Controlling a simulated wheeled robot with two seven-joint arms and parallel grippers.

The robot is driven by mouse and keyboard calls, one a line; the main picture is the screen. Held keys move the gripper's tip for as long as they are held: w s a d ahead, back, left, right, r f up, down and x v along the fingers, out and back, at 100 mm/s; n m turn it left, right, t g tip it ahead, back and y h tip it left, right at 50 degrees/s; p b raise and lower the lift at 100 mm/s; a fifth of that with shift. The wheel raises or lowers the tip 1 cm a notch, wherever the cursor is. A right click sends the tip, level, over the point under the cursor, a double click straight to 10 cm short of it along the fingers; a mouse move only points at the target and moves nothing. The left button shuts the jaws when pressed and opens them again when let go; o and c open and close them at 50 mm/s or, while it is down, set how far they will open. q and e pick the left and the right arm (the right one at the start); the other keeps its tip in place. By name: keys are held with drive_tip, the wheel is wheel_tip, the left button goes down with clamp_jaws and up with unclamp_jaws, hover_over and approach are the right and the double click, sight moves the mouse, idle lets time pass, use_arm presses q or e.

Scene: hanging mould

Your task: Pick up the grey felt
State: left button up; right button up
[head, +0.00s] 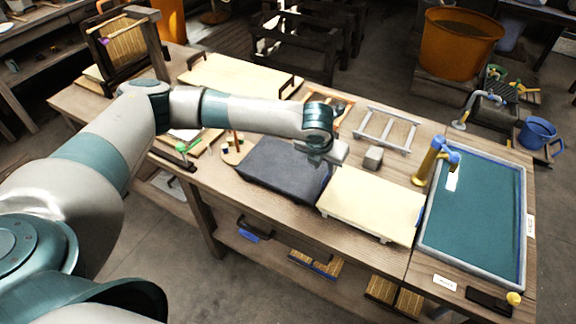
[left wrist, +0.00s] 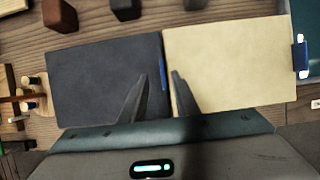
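The grey felt is a dark grey, flat-topped rectangular piece (head: 285,166) on the bench, left of a cream one. It also shows in the left wrist view (left wrist: 95,80), with a blue tab (left wrist: 163,73) on its right edge. My left gripper (head: 318,160) is over the felt's right side, near the gap to the cream piece. In the left wrist view its two fingers (left wrist: 161,75) are apart, one over the grey felt and one over the cream piece's left edge, with the blue tab between them. Nothing is held. Contact cannot be told. My right gripper is not in view.
The cream piece (head: 370,205) stands close on the right. Beyond it are a teal-bottomed tray (head: 475,220) and a blue-and-yellow tool (head: 437,160). Brushes and small pots lie left of the felt.

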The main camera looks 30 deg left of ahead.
sight(327, 174)
use_arm(q)
drive_tip(key=x, duration=0.1)
drive_tip(key=p+x, duration=0.1)
drive_tip(key=x, duration=0.1)
drive_tip(key=shift+d+f+p, duration=0.25)
drive_tip(key=shift+f+p, duration=0.1)
drive_tip(key=shift+f, duration=0.05)
drive_tip(key=shift+w+f, duration=0.15)
drive_tip(key=shift+f, duration=0.3)
clamp_jaws()
